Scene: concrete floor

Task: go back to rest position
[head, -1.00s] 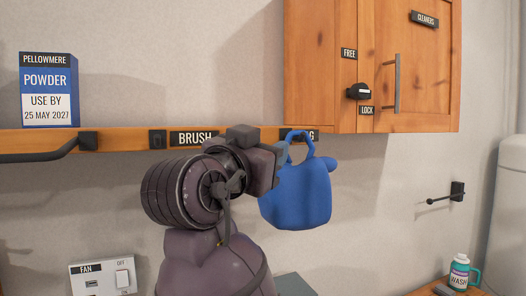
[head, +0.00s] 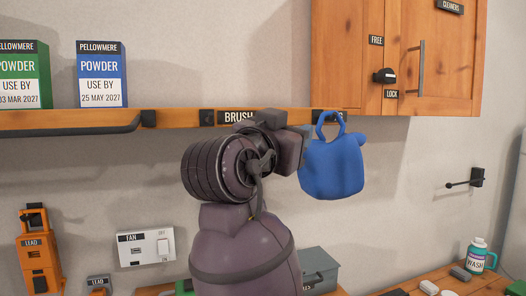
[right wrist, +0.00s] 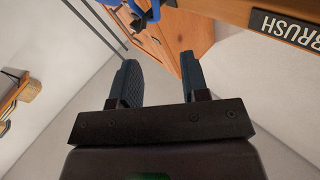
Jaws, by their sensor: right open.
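In the head view my right arm reaches up to the wall rail, and my right gripper (head: 307,136) is beside a blue bag (head: 332,170). My left gripper is not in view.
A wooden rail (head: 180,119) with a BRUSH label (head: 238,117) runs along the wall. A wooden cabinet (head: 345,60) is above right. Green (head: 25,75) and blue (head: 101,75) powder boxes stand on the left. Below are a grey box (head: 318,268) and a wash bottle (head: 477,256).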

